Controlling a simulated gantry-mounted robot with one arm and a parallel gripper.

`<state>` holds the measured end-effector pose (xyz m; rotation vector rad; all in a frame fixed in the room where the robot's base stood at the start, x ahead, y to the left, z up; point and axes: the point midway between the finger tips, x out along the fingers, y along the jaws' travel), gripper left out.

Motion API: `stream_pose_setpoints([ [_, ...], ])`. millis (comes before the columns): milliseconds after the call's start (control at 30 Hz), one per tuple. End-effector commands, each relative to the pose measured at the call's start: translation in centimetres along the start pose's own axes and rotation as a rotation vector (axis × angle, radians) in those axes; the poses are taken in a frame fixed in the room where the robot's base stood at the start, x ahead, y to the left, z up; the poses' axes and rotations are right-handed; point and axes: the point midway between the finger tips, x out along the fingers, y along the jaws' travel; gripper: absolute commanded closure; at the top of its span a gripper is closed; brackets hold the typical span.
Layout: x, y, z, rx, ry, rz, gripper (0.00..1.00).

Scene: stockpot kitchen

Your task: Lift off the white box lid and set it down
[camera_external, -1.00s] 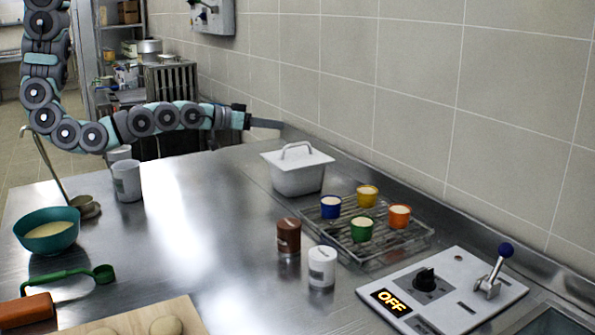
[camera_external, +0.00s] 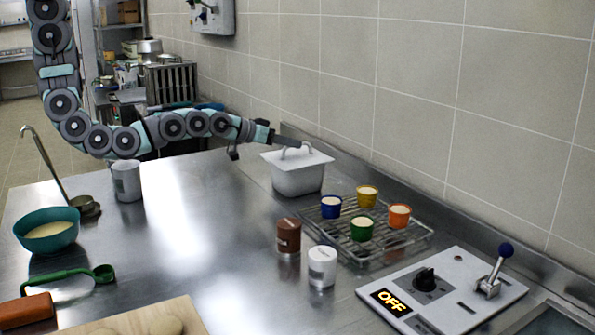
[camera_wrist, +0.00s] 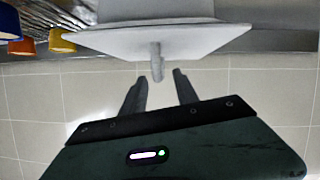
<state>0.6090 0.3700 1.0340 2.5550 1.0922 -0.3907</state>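The white box (camera_external: 298,179) stands on the steel counter near the wall, with its white lid (camera_external: 280,157) on top.
A wire rack (camera_external: 397,243) with several colored cups stands right of the box. A brown jar (camera_external: 289,236) and a white jar (camera_external: 322,267) stand in front. The tiled wall (camera_external: 340,95) is close behind. The counter (camera_external: 200,215) left of the box is clear.

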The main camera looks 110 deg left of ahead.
Motion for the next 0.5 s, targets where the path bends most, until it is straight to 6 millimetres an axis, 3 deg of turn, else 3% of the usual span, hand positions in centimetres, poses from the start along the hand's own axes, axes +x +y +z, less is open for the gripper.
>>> stream_pose_setpoints([
  [200,2.7,0.0,0.1,-0.001,-0.001,0.0,0.64],
  [400,2.8,0.1,0.1,0.0,-0.001,0.0,0.64],
  [500,2.7,0.1,0.1,0.0,-0.001,0.0,0.71],
])
